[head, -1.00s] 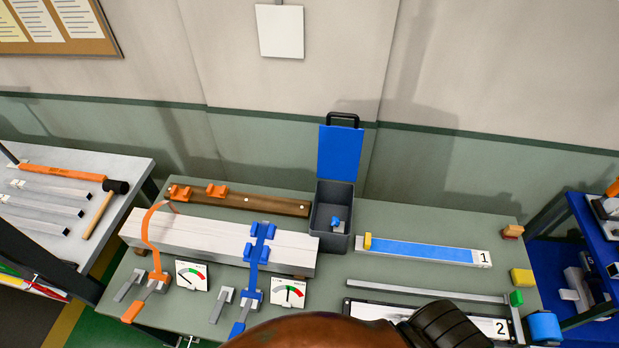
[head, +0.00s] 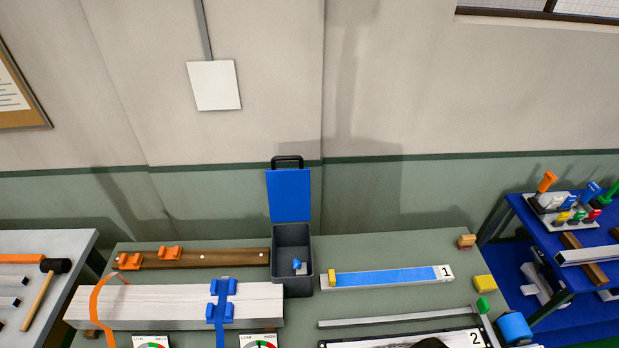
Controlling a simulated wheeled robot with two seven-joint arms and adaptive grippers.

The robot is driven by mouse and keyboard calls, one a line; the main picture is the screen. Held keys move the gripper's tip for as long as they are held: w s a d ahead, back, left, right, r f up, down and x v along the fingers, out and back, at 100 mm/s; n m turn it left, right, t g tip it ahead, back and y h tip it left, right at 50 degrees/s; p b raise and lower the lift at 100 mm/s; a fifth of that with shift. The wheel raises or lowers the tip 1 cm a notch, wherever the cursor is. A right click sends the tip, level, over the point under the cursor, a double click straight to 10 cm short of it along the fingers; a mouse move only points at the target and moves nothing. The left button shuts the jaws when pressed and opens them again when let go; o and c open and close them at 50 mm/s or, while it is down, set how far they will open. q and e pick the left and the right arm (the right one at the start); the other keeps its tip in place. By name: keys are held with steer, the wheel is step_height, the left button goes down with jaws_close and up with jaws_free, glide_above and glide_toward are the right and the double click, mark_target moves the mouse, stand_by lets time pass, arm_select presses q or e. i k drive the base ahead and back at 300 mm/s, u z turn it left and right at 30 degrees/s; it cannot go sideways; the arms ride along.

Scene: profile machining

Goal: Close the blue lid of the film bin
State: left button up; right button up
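The film bin (head: 292,284) is a dark grey open box at the back middle of the green table. Its blue lid (head: 289,194) stands upright at the bin's back edge, wide open, with a black handle (head: 287,162) at its top. A small blue and light-coloured piece (head: 299,267) lies inside the bin. Neither of my grippers can be made out in the head view. A small dark part of my own body shows at the bottom edge.
Right of the bin lies a blue-topped profile (head: 385,278) marked 1. Left are a white beam (head: 150,306) with orange and blue clamps and a brown bar (head: 205,258) with orange blocks. The wall (head: 380,110) is behind. A blue shelf (head: 560,240) stands at right.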

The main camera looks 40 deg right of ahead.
mark_target(288, 190)
steer(key=z, duration=1.15)
